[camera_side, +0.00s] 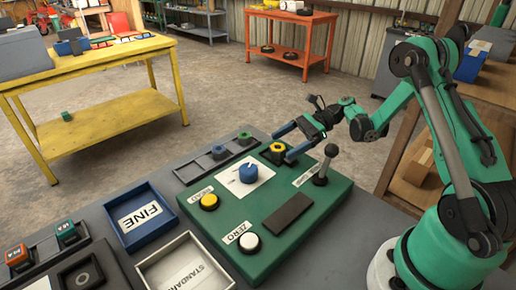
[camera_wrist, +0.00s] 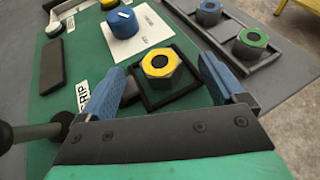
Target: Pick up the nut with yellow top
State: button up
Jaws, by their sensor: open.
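The nut with yellow top (camera_side: 277,147) is hexagonal with a dark centre. It sits in a black square holder (camera_wrist: 185,95) at the far side of the green panel (camera_side: 300,235). In the wrist view the nut (camera_wrist: 160,65) shows clearly, upright, between and just beyond the blue fingers. My gripper (camera_side: 282,146) is open and empty, its fingers spread on either side of the nut. It also shows in the wrist view (camera_wrist: 162,72). I cannot tell exactly how high the fingertips are above the holder.
A blue knob (camera_side: 249,172), yellow button (camera_side: 209,202), white button (camera_side: 250,242) and black-knobbed lever (camera_side: 322,168) stand on the panel. A grey rack (camera_wrist: 232,58) with blue-topped and green-topped nuts lies beyond. A blue FINE tray (camera_side: 126,246) and white STANDARD tray (camera_side: 147,262) are at left.

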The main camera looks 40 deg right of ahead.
jog(key=shift+x, duration=0.9)
grip_shut()
jog(key=shift+r, duration=0.15)
